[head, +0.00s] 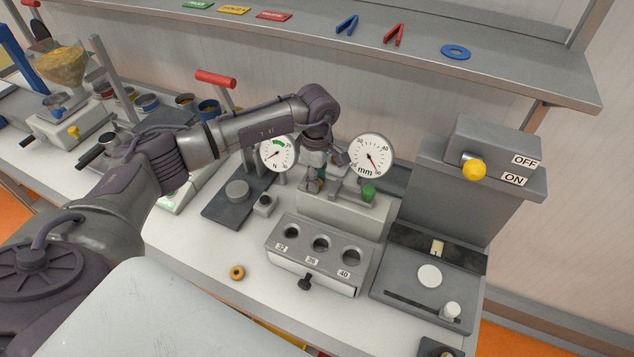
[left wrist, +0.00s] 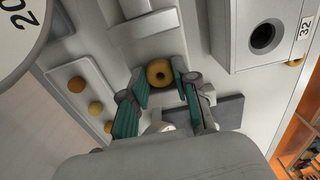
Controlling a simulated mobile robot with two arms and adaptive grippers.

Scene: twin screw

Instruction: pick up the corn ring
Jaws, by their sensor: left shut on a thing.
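My left gripper (head: 318,178) is beside the pale stand between the two dials. In the head view this held ring is mostly hidden by the fingers and arm. Another tan ring (head: 237,272) lies on the white table, left of the grey block; a tan ring (left wrist: 296,62) also shows at the block in the left wrist view. My right gripper is not in view.
The grey block (head: 268,258) has three holes labelled 32, 36 and 40. The mm dial (head: 370,156) and the green-marked dial (head: 278,152) stand close to the gripper. The OFF/ON box (head: 500,145) stands at right.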

